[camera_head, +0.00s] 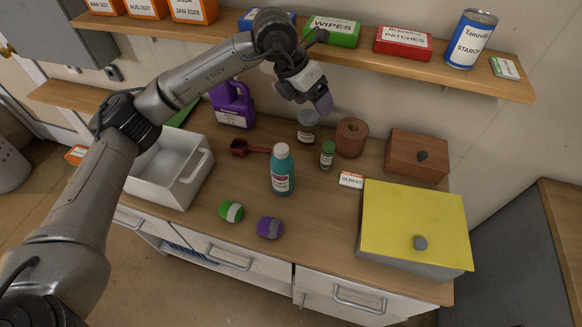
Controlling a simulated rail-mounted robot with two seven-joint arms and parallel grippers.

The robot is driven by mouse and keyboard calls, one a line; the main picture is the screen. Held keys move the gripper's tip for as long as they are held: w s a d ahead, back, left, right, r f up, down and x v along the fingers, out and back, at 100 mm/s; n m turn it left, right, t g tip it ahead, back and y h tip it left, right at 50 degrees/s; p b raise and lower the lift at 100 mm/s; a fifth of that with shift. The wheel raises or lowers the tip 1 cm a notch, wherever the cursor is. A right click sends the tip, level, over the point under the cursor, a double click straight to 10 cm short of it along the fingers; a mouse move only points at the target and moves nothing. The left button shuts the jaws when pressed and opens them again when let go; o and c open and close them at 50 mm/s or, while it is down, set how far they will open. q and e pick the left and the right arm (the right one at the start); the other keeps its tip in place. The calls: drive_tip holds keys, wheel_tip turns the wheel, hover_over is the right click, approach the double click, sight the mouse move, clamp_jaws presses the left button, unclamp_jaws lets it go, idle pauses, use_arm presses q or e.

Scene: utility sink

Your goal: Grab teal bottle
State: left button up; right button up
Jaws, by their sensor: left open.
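The teal bottle (282,174) stands upright on the wooden counter near the middle of the view. It has a pale cap and a white and red label. My left gripper (318,103) hangs above and behind the bottle, near the shelf front, apart from it and holding nothing that I can see. Its fingers are small and partly hidden by the wrist. My right gripper is not in view.
A dark red scoop (246,148) lies left of the bottle, and a small green bottle (327,155) stands to its right. A white bin (170,170), purple jug (233,106), yellow-lidded box (415,222) and wooden box (416,157) flank it. Green (231,211) and purple (270,228) items lie in front.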

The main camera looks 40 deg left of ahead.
sight(281, 148)
use_arm(q)
drive_tip(key=s+a+f+n+g+y, duration=0.2)
drive_tip(key=s+a+g+y, duration=0.2)
drive_tip(key=s+a, duration=0.15)
drive_tip(key=f, duration=0.4)
drive_tip(key=f+p, duration=0.1)
drive_tip(key=f, duration=0.3)
drive_tip(key=shift+w+d+f, duration=0.1)
drive_tip(key=shift+w+f, duration=0.1)
drive_tip(key=f, duration=0.1)
drive_tip(key=f+p, duration=0.1)
drive_tip(key=f, duration=0.1)
drive_tip(key=shift+d+f, duration=0.3)
drive_tip(key=shift+f, duration=0.8)
drive_tip(key=shift+c, duration=0.4)
drive_tip(key=shift+r, duration=0.1)
clamp_jaws()
